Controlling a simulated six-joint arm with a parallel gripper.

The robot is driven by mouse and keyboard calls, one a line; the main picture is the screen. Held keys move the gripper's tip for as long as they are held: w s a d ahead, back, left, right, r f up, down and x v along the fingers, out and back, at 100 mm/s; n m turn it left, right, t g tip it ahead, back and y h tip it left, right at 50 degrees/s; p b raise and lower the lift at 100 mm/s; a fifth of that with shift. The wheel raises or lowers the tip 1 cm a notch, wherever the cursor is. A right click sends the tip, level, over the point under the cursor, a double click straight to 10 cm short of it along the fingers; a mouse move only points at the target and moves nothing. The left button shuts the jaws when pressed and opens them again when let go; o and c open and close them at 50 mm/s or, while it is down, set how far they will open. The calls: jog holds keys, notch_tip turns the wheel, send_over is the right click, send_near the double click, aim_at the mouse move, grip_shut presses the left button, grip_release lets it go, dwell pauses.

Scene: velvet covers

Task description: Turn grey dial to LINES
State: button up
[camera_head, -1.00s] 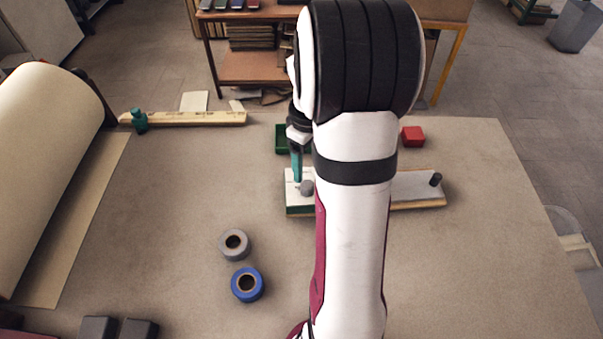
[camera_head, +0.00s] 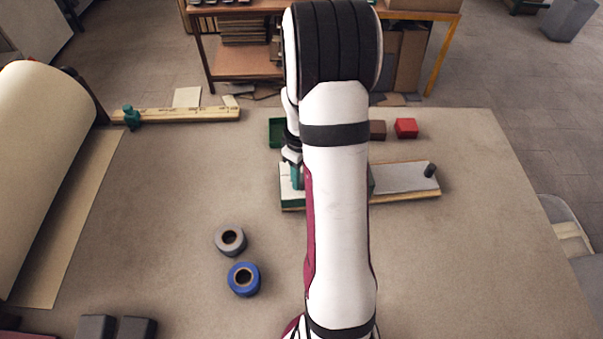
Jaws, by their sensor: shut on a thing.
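A low white-topped board (camera_head: 287,199) with a wooden edge lies across the middle of the table. My arm crosses in front of its middle. My gripper (camera_head: 297,184), with teal fingers, points down at the board's left part. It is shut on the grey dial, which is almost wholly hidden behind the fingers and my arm. The dial's markings, the word LINES among them, cannot be read from here.
A green tray (camera_head: 276,133), a brown block (camera_head: 377,130) and a red block (camera_head: 406,128) lie behind the board. A grey roll (camera_head: 230,250) and a blue roll (camera_head: 244,290) lie front left. A wooden rail (camera_head: 190,115) lies back left. The table's right side is clear.

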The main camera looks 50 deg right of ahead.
grip_shut()
jog(key=m, duration=0.5)
jog(key=shift+m, duration=0.4)
jog(key=m, duration=0.5)
jog(key=shift+d+m, duration=0.1)
jog(key=shift+m, duration=0.5)
jog(key=o, duration=1)
grip_release()
